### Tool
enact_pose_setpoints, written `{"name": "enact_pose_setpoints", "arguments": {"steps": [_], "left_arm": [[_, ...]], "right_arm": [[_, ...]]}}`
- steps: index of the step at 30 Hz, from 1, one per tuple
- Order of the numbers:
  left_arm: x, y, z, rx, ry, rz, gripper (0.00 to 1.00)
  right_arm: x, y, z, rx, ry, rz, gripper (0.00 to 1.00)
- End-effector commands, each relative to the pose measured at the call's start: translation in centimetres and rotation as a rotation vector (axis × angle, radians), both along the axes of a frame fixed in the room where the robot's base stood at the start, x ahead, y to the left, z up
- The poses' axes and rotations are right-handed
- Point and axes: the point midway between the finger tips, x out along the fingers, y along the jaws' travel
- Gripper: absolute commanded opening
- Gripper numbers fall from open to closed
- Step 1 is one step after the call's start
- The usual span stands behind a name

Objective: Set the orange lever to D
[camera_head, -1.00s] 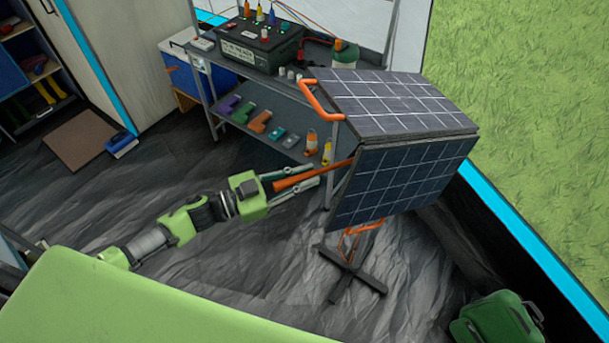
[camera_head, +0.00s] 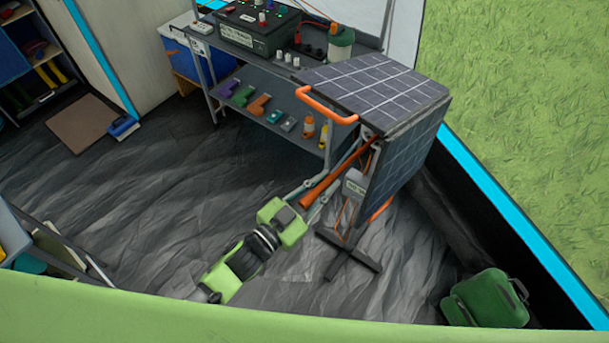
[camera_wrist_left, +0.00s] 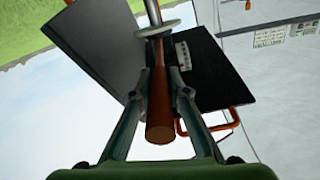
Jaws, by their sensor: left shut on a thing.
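The orange lever (camera_head: 325,190) is a tapered bar running up and right to the folding solar panel stand. My left gripper (camera_head: 343,172) is shut on the lever, with one finger along each side. The left wrist view shows the lever (camera_wrist_left: 158,112) between the two fingers, reaching to a pale round disc (camera_wrist_left: 158,29). A pale plate with dark marks (camera_wrist_left: 184,56) sits beside the lever; I cannot read its letters. The dark blue solar panel (camera_head: 405,165) hangs below a second panel (camera_head: 375,88). My right gripper is not in view.
An orange handle bar (camera_head: 325,107) sticks out left of the upper panel. A shelf unit with colored parts (camera_head: 262,105) stands behind. The stand's dark cross foot (camera_head: 350,256) is on the floor. A green backpack (camera_head: 487,299) lies at lower right.

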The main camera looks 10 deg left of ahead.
Motion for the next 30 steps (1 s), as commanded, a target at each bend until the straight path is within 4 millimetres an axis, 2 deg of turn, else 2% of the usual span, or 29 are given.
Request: {"name": "enact_pose_setpoints", "arguments": {"steps": [3,10,28,29,30], "left_arm": [[-0.8,-1.5,-0.1,-0.010,0.004,0.034,0.00],[-1.5,-2.8,0.0,-0.005,0.000,0.086,0.00],[-1.7,-3.2,0.1,-0.002,-0.001,0.110,0.00],[-1.7,-3.2,0.1,-0.002,-0.001,0.110,0.19],[-1.7,-3.2,0.1,-0.002,-0.001,0.110,0.29]], "right_arm": [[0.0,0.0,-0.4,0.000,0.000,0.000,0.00],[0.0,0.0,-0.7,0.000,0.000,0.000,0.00],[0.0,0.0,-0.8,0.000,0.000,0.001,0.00],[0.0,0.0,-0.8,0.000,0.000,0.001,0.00],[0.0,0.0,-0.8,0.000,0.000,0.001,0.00]]}}
